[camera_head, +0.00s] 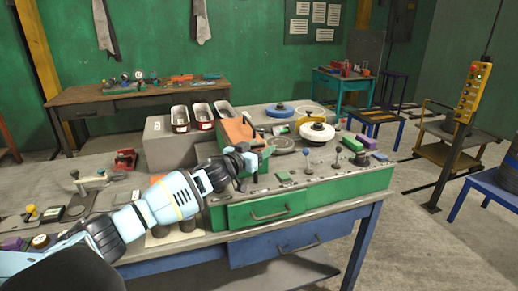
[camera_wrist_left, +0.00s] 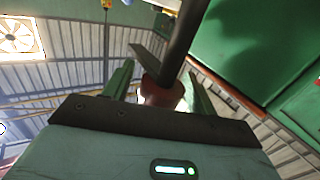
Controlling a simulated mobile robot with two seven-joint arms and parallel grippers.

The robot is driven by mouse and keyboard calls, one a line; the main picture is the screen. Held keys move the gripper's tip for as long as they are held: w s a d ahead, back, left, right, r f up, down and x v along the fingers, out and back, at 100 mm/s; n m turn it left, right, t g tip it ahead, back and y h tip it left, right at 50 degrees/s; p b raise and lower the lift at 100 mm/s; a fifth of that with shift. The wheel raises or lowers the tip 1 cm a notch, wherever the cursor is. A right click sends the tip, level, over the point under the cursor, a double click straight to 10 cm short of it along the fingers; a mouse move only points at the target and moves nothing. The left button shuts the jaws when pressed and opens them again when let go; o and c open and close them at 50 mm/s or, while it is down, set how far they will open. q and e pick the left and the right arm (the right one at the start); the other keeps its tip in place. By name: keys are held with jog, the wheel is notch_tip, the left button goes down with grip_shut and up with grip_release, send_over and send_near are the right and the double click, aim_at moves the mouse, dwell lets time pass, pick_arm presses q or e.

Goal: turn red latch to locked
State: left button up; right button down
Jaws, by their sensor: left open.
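My left gripper (camera_head: 257,158) reaches over the back-left part of the green bench unit, beside the brown-orange block. In the left wrist view its two green fingers (camera_wrist_left: 160,92) are open, standing on either side of a dull red round piece (camera_wrist_left: 162,94). A dark rod (camera_wrist_left: 182,45) rises from this piece, and a grey flat plate (camera_wrist_left: 147,60) shows beside it. The red piece looks like the red latch, but I cannot tell its position or whether the fingers touch it. In the head view the latch is not clear, probably hidden by my gripper. My right gripper is not in view.
The green unit has a drawer (camera_head: 262,209) and several knobs and levers on top. A white disc (camera_head: 316,132) and a blue disc (camera_head: 279,110) stand behind. A red tool (camera_head: 125,159) lies on the left.

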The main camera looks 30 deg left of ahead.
pick_arm(q)
jog(key=shift+c, duration=0.4)
jog(key=c, duration=0.9)
